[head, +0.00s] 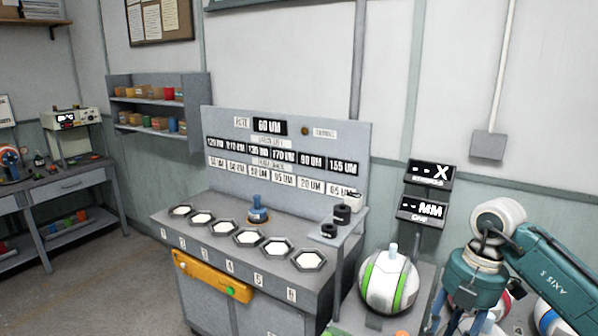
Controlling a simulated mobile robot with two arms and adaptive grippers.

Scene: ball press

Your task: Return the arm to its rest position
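My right arm (552,268), teal with a white joint, comes in from the right edge and bends down at the lower right. My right gripper (460,318) hangs below its teal wrist and points down. Its grey fingers run to the bottom edge of the picture, so their tips are cut off and I cannot tell whether they are open. I see nothing clearly held in it. It is to the right of a white ball with green stripes (389,281), apart from it in the picture. My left arm and gripper are not in view.
A grey bench (172,226) carries several hexagonal pads and a blue-handled tool (258,209). A yellow control box (212,276) hangs on its front. Display signs (430,173) stand behind the striped ball. Other balls sit partly hidden behind my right arm. Floor at the left is clear.

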